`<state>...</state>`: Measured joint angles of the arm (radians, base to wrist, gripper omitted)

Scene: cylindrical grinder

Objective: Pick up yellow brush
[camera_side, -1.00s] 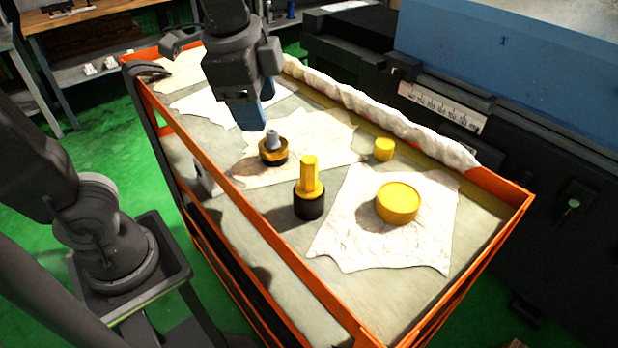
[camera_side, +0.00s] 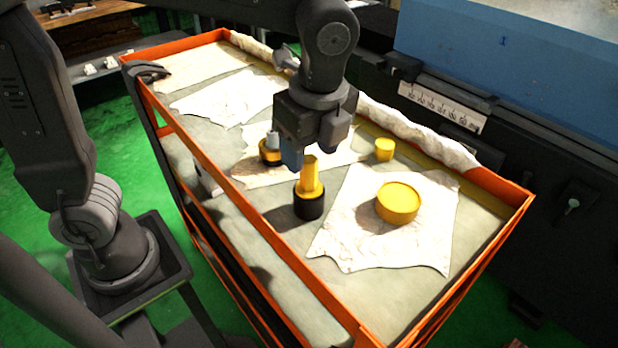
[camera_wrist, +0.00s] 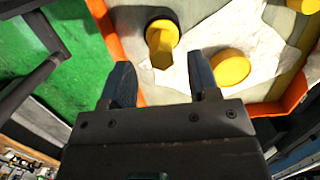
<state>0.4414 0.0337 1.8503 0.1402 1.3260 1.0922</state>
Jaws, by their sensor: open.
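The yellow brush (camera_side: 311,183) stands upright on the cart top, with a yellow handle above a black round base. It also shows in the wrist view (camera_wrist: 162,42), ahead of the space between the fingers. My gripper (camera_side: 305,155) is above the brush in the side view, close to the top of its handle. In the wrist view my gripper (camera_wrist: 163,82) has its two fingers spread, with nothing between them. I cannot tell from the side view whether a finger touches the handle.
A round yellow tub (camera_side: 398,203) sits on a white cloth (camera_side: 345,245) right of the brush. A small yellow cylinder (camera_side: 384,149) stands behind. A grey-topped yellow and black piece (camera_side: 269,150) stands left. The cart has a raised orange rim (camera_side: 290,262).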

